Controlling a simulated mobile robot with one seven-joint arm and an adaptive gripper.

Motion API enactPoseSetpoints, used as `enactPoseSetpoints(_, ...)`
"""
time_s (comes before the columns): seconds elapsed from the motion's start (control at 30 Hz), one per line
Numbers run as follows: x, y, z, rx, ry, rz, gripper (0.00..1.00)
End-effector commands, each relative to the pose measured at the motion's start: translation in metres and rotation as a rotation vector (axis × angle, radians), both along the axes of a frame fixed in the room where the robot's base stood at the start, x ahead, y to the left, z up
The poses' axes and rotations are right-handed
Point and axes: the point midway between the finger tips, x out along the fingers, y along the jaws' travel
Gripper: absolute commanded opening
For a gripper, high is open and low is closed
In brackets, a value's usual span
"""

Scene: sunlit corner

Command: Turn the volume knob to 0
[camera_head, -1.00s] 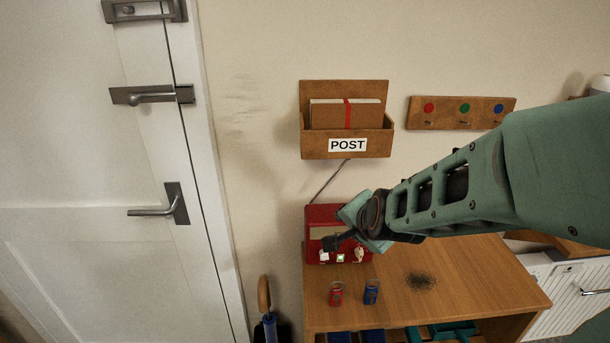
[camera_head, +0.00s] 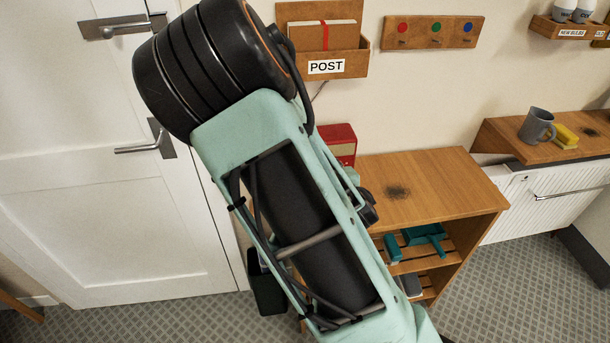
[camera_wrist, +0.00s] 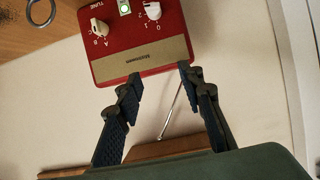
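The red radio (camera_wrist: 140,58) is upside down at the top of the wrist view. A white knob (camera_wrist: 152,10) beside the marks 0, 1 and 2 is at its upper right. Another white knob (camera_wrist: 99,26), marked A, B, C and TUNE, is at its left. Its exact pointer settings are too small to read surely. My gripper (camera_wrist: 160,79) is open and empty, its fingertips apart near the radio's tan-striped edge, away from both knobs. In the head view, only a corner of the radio (camera_head: 341,136) shows behind my arm, and the knobs are hidden.
A wooden POST box (camera_head: 349,64) and a hook rail (camera_head: 432,33) hang on the wall above. The wooden bench (camera_head: 430,177) has a clear right side with a dark stain. A grey mug (camera_head: 537,126) stands on a shelf at right.

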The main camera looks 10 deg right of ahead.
Motion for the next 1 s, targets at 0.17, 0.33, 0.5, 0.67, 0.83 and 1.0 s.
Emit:
enactPoseSetpoints(0.17, -0.002, 0.006, -0.004, -0.035, -0.012, 0.047, 0.35)
enactPoseSetpoints(0.33, -0.002, 0.006, -0.017, -0.036, -0.013, 0.049, 0.35)
enactPoseSetpoints(0.5, -0.002, 0.006, -0.037, -0.036, -0.013, 0.049, 0.35)
enactPoseSetpoints(0.67, -0.002, 0.006, -0.055, -0.036, -0.013, 0.049, 0.35)
enactPoseSetpoints(0.83, -0.002, 0.005, -0.076, -0.039, -0.011, 0.047, 0.35)
enactPoseSetpoints(1.0, 0.013, 0.006, -0.089, -0.039, -0.014, 0.049, 0.35)
